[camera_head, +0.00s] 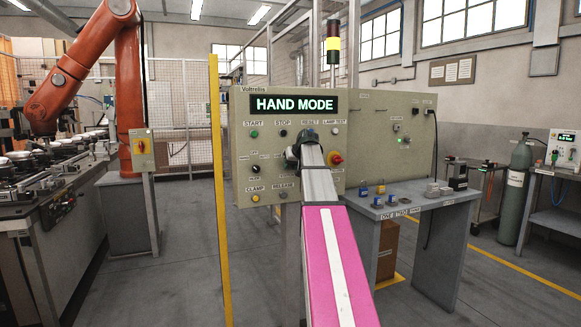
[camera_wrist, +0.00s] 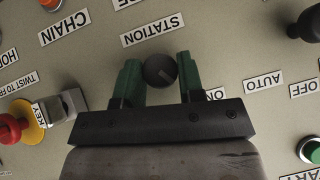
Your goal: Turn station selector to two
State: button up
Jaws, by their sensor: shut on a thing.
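The station selector (camera_wrist: 160,70) is a round black knob beside the STATION label (camera_wrist: 152,30) in the wrist view. A faint pale mark shows on its face; the setting it points to is not clear. My gripper (camera_wrist: 160,74) has its two green fingers on either side of the knob, shut on it. A partly hidden label (camera_wrist: 215,94) reading "ON" shows beside the right finger. In the head view my gripper (camera_head: 298,152) is at the control panel (camera_head: 255,105), and my arm hides the selector.
The panel's display (camera_head: 294,104) reads HAND MODE. A red knob (camera_head: 335,158) on yellow lies right of my gripper in the head view. In the wrist view a key switch (camera_wrist: 62,105) and a red-yellow knob (camera_wrist: 22,122) lie left. A grey bench (camera_head: 400,209) stands right of the panel.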

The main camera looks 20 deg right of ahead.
jog(key=m+y, duration=0.2)
jog(key=y, duration=0.1)
jog(key=m+y, duration=0.1)
jog(key=y, duration=0.1)
jog(key=shift+d+f, duration=0.1)
jog(key=shift+d, duration=0.2)
jog(key=shift+t, duration=0.3)
dwell(0.3)
jog(key=o, duration=0.9)
jog(key=shift+s, duration=0.1)
jog(key=v, duration=1)
jog(key=shift+s+d, duration=0.15)
jog(key=shift+d, duration=0.1)
